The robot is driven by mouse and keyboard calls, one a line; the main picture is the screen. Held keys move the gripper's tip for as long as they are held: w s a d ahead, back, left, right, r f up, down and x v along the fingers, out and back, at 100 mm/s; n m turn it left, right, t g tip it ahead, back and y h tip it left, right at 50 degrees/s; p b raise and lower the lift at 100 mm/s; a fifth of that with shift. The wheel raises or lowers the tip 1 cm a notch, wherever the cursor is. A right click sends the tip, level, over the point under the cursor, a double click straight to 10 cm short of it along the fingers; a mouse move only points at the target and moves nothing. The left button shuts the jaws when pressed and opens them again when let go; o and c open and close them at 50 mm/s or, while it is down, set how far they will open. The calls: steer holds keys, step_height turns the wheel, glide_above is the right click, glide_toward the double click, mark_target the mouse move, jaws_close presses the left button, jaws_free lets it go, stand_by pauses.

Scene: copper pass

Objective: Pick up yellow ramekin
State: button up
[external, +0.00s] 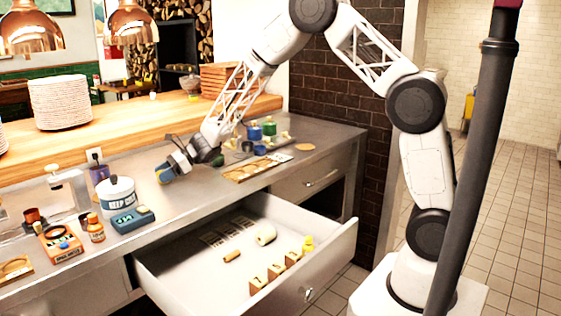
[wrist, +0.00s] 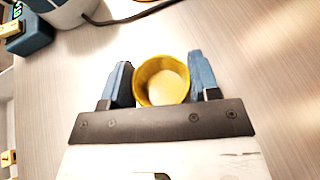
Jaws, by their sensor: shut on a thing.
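The yellow ramekin (wrist: 163,81) is a small round cup with a pale inside, seen from above between my fingers in the wrist view. My gripper (wrist: 162,84) is shut on it, with one blue finger on each side. In the external view my gripper (external: 163,174) is low over the steel counter, at the end of the reaching arm. A bit of the yellow ramekin (external: 160,168) shows at the fingertips there, mostly hidden by the fingers. I cannot tell whether it touches the counter.
A white tub (external: 116,194) and a blue scale (external: 132,220) stand left of my gripper. A tray (external: 258,166) and blue and green cups (external: 269,128) are to its right. An open drawer (external: 190,275) with several small items juts out in front.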

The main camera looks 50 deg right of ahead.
steer(key=shift+r, duration=0.65)
step_height(320, 180, up, 2)
steer(key=shift+r, duration=0.1)
steer(key=s+d, duration=0.2)
steer(key=s, duration=0.3)
steer(key=s+d, duration=0.1)
steer(key=s, duration=0.4)
steer(key=s+d+r, duration=0.1)
steer(key=s+d, duration=0.1)
steer(key=s, duration=0.3)
steer(key=shift+d+r, duration=0.1)
steer(key=shift+d, duration=0.2)
